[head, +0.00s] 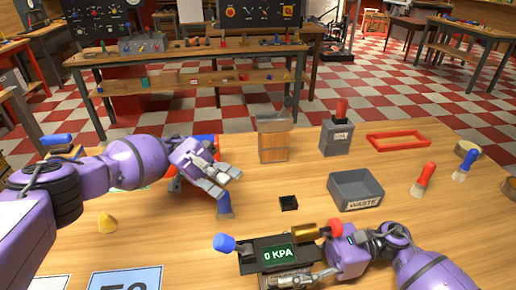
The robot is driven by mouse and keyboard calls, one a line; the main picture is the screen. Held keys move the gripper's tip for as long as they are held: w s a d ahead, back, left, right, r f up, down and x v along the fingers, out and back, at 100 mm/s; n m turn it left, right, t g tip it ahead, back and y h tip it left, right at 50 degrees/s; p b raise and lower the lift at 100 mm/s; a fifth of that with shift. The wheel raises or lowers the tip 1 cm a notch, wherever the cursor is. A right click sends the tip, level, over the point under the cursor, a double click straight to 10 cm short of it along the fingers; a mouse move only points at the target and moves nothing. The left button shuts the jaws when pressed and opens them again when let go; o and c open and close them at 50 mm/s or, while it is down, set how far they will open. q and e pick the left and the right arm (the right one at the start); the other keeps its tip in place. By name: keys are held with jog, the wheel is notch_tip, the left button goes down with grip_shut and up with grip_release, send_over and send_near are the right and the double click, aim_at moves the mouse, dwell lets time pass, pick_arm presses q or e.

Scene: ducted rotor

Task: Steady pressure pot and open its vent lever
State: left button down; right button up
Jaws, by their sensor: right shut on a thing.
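The pressure pot appears to be the dark unit (254,247) with a green "0 KPA" display at the front edge of the table. A lever with a blue knob (225,243) sticks out at its left. A brass cylinder (290,230) lies along its top, and a red knob (335,227) shows at its right. My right gripper (290,281) reaches in from the right and is shut on the near side of the pot; the exact contact is hard to see. My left gripper (226,182) is above the table, beyond the pot and apart from it, with its fingers spread and empty.
A red and blue object (224,205) stands partly hidden behind my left gripper. A wooden container (274,143), a grey box with a red top (337,138), a grey waste bin (356,190) and a small black block (288,203) stand on the table.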

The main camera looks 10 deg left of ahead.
jog(key=o, duration=1.6)
jog(key=shift+o, duration=0.2)
jog(key=shift+d, duration=0.1)
